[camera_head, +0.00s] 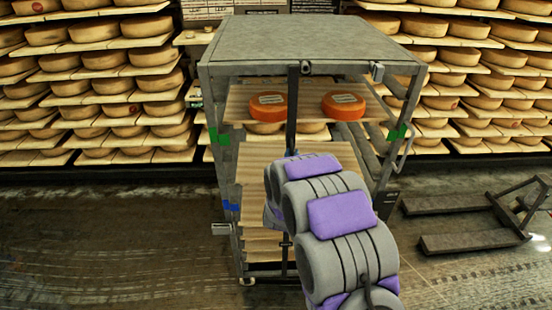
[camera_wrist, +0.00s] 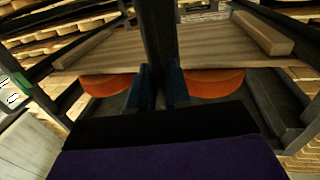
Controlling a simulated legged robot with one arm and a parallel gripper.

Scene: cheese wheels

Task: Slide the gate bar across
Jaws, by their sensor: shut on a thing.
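The gate bar (camera_head: 292,105) is a dark upright bar at the front of the grey metal rack (camera_head: 300,45). The bar also shows in the wrist view (camera_wrist: 156,35).
Two orange cheese wheels (camera_head: 268,106) (camera_head: 344,105) sit on an upper board inside the rack. Shelves of cheese (camera_head: 125,88) line the back wall. A metal pallet-truck frame (camera_head: 470,215) lies on the floor at right. The floor at left is clear.

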